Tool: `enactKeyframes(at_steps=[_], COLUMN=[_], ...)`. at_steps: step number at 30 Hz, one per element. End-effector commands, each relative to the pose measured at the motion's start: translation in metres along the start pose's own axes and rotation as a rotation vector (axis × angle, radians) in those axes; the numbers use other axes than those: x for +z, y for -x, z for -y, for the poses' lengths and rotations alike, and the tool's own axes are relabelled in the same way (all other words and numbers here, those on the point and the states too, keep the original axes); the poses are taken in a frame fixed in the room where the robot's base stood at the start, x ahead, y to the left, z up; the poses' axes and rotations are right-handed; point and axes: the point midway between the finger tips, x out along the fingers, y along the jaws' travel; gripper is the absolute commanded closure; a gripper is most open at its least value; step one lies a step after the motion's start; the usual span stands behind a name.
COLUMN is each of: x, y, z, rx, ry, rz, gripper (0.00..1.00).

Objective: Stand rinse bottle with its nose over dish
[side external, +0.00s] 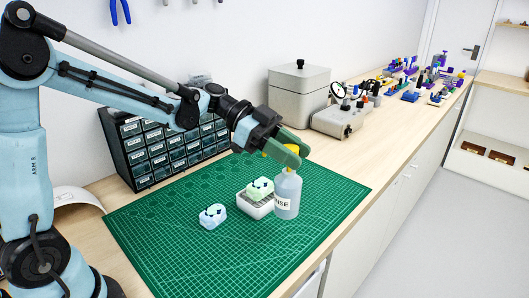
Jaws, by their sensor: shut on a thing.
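The rinse bottle (287,196) is a translucent grey-blue bottle with a white label, partly readable as "NSE", and a yellow top. It is upright near the right part of the green mat. My gripper (289,154) comes down from the upper left and its green fingers are shut on the bottle's top. The fingers hide most of the yellow top, so I cannot tell clearly where the nose points. A small white dish (259,211) sits just left of the bottle, with a pale green piece (260,189) in or on it. I cannot tell whether the bottle's base touches the mat.
A pale blue piece (213,217) lies on the cutting mat (190,262) left of the dish. A dark drawer cabinet (160,150), a grey lidded box (299,90) and a bench device (341,119) stand behind. The mat's front is clear.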

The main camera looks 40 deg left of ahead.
Motion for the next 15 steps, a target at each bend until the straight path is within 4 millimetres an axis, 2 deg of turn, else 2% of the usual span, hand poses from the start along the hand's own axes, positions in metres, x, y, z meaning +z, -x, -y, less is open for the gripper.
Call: enactKeyframes(at_steps=[6, 15], x=[0.026, 0.043], y=[0.01, 0.011], z=[0.028, 0.038], rx=[-0.003, 0.0], ry=[0.002, 0.0], rz=[-0.001, -0.001], gripper=[1.0, 1.0])
